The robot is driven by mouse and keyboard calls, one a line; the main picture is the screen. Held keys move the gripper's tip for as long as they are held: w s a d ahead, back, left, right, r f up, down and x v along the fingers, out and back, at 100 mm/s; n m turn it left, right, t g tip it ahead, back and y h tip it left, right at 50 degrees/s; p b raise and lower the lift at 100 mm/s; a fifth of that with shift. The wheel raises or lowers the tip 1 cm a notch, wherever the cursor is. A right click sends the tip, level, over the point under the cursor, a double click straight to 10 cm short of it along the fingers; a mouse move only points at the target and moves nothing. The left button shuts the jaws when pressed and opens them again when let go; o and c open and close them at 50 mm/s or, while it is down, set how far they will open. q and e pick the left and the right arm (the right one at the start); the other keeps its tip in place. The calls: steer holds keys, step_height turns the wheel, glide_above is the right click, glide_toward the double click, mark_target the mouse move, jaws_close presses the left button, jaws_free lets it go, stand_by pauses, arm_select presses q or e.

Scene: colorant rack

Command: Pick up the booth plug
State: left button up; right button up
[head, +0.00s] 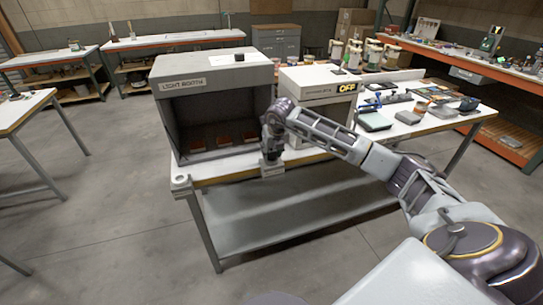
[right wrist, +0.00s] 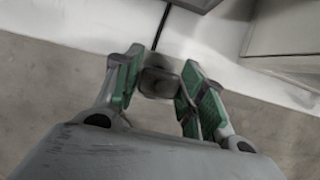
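The booth plug (right wrist: 160,80) is a small dark grey block with a black cable running up from it in the right wrist view. My right gripper (right wrist: 160,62) has its green-padded fingers apart, one on each side of the plug. The plug sits between them, close to both pads; I cannot make out firm contact. In the head view my right gripper (head: 271,153) points down at the table's front edge, in front of the gap between light booth and white cabinet. The plug cannot be made out there. My left gripper is out of view.
The grey light booth (head: 213,76) stands left of the gripper, with several reddish pieces inside. A white cabinet (head: 310,78) marked OFF stands right of it. Tools crowd the table's right end.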

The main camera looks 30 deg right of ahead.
mark_target(271, 150)
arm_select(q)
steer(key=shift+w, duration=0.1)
arm_select(e)
steer(key=c, duration=0.5)
steer(key=shift+r, duration=0.1)
steer(key=shift+r, duration=0.55)
step_height(271, 150, up, 7)
steer(key=shift+r+b, duration=0.2)
steer(key=shift+b, duration=0.25)
steer(key=shift+r, duration=0.65)
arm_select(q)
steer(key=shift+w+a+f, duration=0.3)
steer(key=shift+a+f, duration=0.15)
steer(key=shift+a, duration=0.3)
